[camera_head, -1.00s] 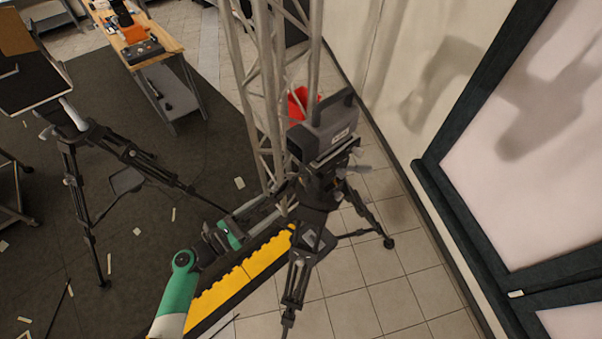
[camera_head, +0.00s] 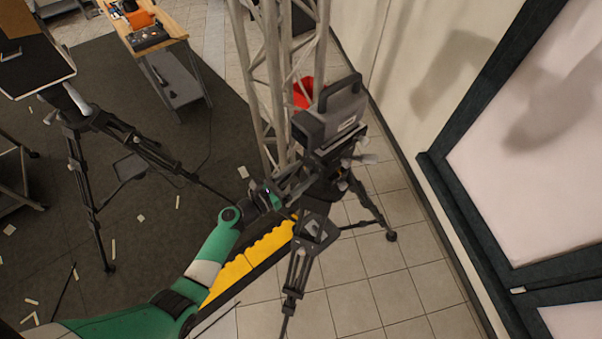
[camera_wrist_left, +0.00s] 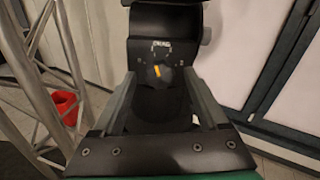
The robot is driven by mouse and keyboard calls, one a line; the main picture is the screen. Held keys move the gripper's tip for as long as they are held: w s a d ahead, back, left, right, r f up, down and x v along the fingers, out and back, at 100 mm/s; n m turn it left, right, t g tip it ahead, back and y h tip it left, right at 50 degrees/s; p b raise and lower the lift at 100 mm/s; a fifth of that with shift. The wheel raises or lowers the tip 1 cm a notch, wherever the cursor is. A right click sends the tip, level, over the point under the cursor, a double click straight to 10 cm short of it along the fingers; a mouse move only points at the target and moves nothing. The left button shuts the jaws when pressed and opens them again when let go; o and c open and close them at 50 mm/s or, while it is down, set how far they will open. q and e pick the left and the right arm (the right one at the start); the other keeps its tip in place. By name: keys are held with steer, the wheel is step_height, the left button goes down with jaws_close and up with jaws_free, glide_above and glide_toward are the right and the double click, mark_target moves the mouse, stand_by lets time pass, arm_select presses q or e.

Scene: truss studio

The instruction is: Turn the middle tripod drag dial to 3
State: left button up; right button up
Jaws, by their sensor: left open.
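A black tripod (camera_head: 313,226) stands on the tiles with a grey box-shaped device (camera_head: 331,118) on its head. In the left wrist view, a round dark dial (camera_wrist_left: 159,74) with an orange pointer mark sits on a black housing, below small white markings too blurred to read. My left gripper (camera_head: 284,200) is beside the tripod head in the head view. In the wrist view my left gripper (camera_wrist_left: 162,92) is open, its fingers on either side of the dial with gaps; contact is not visible. My right gripper is out of view.
A metal truss (camera_head: 270,85) rises close behind the tripod. A red bucket (camera_head: 303,92) stands behind it, and yellow blocks (camera_head: 240,265) lie below my left arm. Another tripod (camera_head: 85,150) stands at left. A dark-framed white panel (camera_head: 530,150) borders the right.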

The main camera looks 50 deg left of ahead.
arm_select(q)
jaws_close()
steer(key=shift+m, duration=0.4)
steer(key=m+b, duration=0.2)
steer(key=m, duration=0.1)
steer(key=shift+f+m, duration=0.1)
steer(key=shift+m, duration=0.3)
steer(key=m+b, duration=0.2)
steer(key=m, duration=0.2)
steer(key=shift+m, duration=0.3)
steer(key=m+b, duration=0.3)
steer(key=m, duration=0.2)
steer(key=shift+m+b, duration=0.95)
steer(key=shift+m, duration=0.85)
